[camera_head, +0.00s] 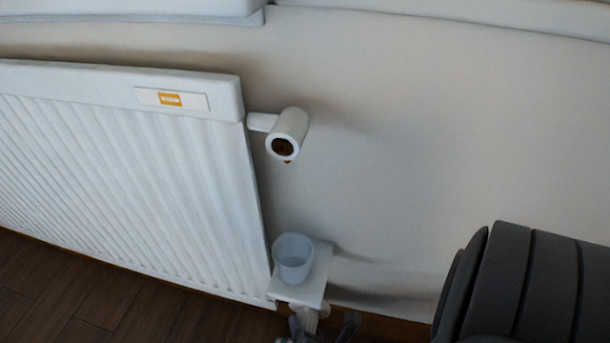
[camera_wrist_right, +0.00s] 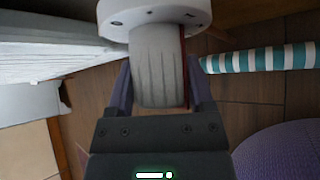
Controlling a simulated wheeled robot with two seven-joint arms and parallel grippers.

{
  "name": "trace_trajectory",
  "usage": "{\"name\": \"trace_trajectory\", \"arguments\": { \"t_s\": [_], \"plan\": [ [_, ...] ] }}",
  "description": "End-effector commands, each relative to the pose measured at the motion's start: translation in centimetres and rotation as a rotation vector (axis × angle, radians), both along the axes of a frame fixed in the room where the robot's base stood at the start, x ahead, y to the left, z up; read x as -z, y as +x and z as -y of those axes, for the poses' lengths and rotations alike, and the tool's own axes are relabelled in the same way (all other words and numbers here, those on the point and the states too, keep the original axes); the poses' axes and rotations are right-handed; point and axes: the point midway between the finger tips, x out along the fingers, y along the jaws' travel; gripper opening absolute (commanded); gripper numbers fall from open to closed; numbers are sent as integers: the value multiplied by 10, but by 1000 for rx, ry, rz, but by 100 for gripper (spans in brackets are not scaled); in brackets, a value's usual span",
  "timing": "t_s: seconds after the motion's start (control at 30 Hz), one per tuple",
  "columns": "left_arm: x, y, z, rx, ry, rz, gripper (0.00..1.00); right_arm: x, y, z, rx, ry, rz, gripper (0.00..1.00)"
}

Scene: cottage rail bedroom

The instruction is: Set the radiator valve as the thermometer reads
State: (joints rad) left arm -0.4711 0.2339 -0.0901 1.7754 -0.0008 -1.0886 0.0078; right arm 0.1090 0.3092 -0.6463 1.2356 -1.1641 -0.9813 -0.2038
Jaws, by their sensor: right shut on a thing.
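The white radiator (camera_head: 120,170) stands at the left of the head view. The valve has a pale ribbed knob (camera_wrist_right: 155,65) with a red line on its right side, against a round white collar (camera_wrist_right: 150,14) with small dark marks. My right gripper (camera_wrist_right: 160,98) is shut on the knob, one finger on each side. In the head view the gripper (camera_head: 323,327) is partly cut off at the bottom edge, below a small shelf. A white plate with an orange label (camera_head: 170,99) is on the radiator's top right. I can make out no thermometer reading. My left gripper is out of view.
A translucent cup (camera_head: 293,258) stands on a small white shelf (camera_head: 318,280) just above my right gripper. A white pipe end (camera_head: 290,125) juts out above. In the wrist view, a teal-striped roll (camera_wrist_right: 262,58) and a purple round thing (camera_wrist_right: 285,150) lie at right.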

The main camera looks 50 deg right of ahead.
Motion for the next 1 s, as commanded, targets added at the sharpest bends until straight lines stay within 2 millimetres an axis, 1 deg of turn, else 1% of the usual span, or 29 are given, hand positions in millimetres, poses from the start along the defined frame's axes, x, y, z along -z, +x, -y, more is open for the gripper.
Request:
{"name": "trace_trajectory", "arguments": {
  "t_s": [0.1, 0.3, 0.5, 1.0],
  "plan": [
    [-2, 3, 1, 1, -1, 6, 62, 1, -1, 0, -3, 28, 71, 9],
    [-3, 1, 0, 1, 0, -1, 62, 1, -1, 0, -2, 73, 180, 9],
    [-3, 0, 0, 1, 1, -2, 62, 1, -1, 0, -1, 103, 251, 9],
    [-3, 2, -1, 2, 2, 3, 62, 1, -1, 0, 2, 119, 286, 9]
  ]
}}
